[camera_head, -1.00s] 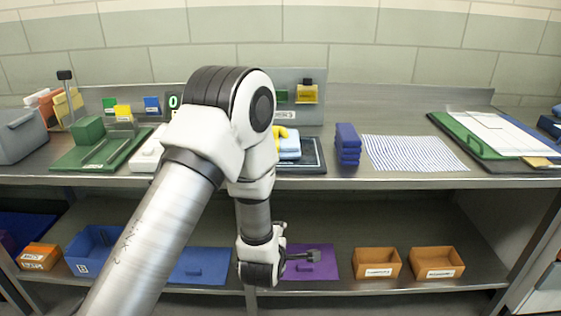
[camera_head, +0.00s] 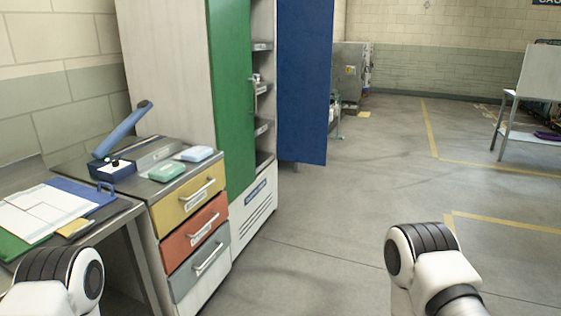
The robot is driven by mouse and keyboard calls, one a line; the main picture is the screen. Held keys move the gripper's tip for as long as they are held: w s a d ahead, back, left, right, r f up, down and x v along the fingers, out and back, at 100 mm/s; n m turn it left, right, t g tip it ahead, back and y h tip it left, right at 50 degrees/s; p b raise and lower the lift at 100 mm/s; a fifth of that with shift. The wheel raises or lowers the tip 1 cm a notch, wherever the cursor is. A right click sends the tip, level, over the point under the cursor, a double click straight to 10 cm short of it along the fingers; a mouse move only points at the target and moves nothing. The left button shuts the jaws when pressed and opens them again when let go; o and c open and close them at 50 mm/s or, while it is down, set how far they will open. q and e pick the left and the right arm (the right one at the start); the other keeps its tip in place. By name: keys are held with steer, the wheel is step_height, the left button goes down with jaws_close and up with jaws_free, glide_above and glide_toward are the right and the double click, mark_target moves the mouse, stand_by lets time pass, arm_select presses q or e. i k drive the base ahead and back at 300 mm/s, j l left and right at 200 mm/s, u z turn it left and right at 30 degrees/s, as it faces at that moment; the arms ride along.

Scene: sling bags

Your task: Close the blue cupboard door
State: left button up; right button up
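The blue cupboard door (camera_head: 304,80) stands swung open at the right side of the tall cupboard (camera_head: 165,75). The green cupboard door (camera_head: 232,95) covers the cupboard's left part, and a strip of shelves (camera_head: 262,90) shows between the two doors. My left arm shows at the bottom left and my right arm at the bottom right, both only in part. Neither gripper is in the picture. Both arms are well apart from the blue door.
A drawer unit (camera_head: 190,235) with yellow, red and grey drawers stands left of the cupboard, beside the workbench (camera_head: 110,222). Open floor (camera_head: 340,210) with yellow lines lies ahead and right. A grey machine (camera_head: 350,70) stands behind the blue door.

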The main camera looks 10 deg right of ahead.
mark_target(305, 28)
steer(key=i+l+z, duration=0.4)
steer(key=i, duration=0.6)
steer(key=i+z, duration=0.4)
steer(key=i, duration=1.3)
steer(key=i+u, duration=0.15)
steer(key=i, duration=0.5)
steer(key=i+l, duration=0.2)
steer(key=i, duration=0.5)
steer(key=i+l+u, duration=0.15)
steer(key=i, duration=0.5)
